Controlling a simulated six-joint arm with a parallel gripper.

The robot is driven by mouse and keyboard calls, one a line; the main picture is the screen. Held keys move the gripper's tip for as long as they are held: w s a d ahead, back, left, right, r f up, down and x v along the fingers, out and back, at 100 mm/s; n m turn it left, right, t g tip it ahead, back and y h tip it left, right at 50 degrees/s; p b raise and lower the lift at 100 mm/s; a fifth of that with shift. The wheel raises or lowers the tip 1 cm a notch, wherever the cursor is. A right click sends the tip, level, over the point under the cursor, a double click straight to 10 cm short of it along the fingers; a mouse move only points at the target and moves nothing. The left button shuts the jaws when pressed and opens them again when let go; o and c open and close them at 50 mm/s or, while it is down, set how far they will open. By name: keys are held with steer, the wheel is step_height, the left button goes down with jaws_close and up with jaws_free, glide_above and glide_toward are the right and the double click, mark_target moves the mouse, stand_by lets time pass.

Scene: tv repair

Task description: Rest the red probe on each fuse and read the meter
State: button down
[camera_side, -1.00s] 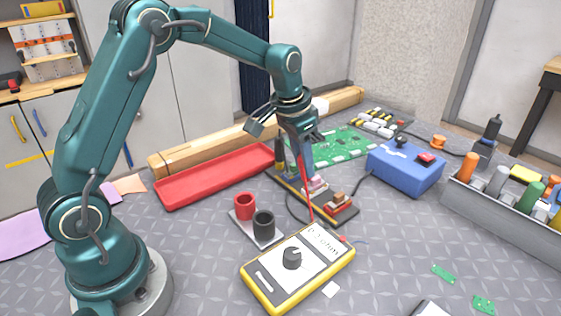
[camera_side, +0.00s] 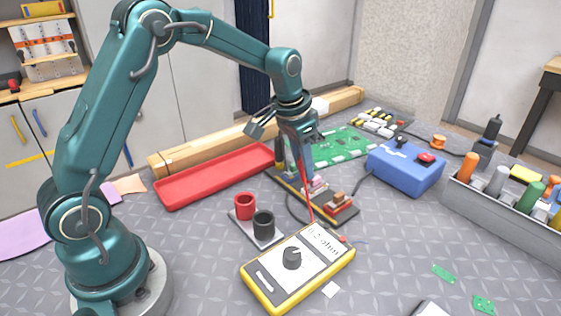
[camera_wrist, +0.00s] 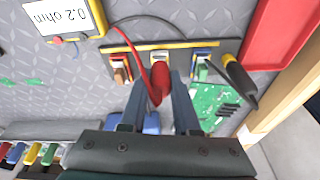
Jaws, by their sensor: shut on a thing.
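My gripper (camera_side: 302,160) is shut on the red probe (camera_side: 306,192), which points down at the fuse strip. In the wrist view the red probe (camera_wrist: 160,74) sits between my fingers, over the middle fuse holder (camera_wrist: 160,57); its tip is hidden, so contact cannot be made out. A brown-red holder (camera_wrist: 120,71) is to the left and a blue one (camera_wrist: 203,60) to the right. The black probe (camera_wrist: 238,78) lies by the strip's right end. The yellow meter (camera_side: 257,284) shows "0.2 ohm" on its display (camera_wrist: 60,15).
A small stand holds a red cup (camera_side: 244,206) and a black cup (camera_side: 263,225). A red tray (camera_side: 205,180) lies behind. A green board (camera_side: 345,146) and a blue box (camera_side: 405,170) are near the strip. A tool rack (camera_side: 500,212) stands at the right.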

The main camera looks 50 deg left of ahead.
steer(key=shift+w+v, duration=0.25)
steer(key=shift+v, duration=0.75)
steer(key=shift+w+v, duration=0.25)
steer(key=shift+v, duration=0.7)
steer(key=shift+w+v, duration=0.2)
steer(key=shift+v, duration=0.8)
steer(key=shift+r, duration=0.2)
steer(key=a, duration=0.7)
steer(key=shift+r, duration=0.45)
glide_toward(295, 169)
steer(key=shift+s+a+f, duration=0.35)
steer(key=shift+s+f, duration=0.25)
steer(key=shift+f, duration=0.25)
steer(key=shift+f, duration=0.7)
stand_by(0.4)
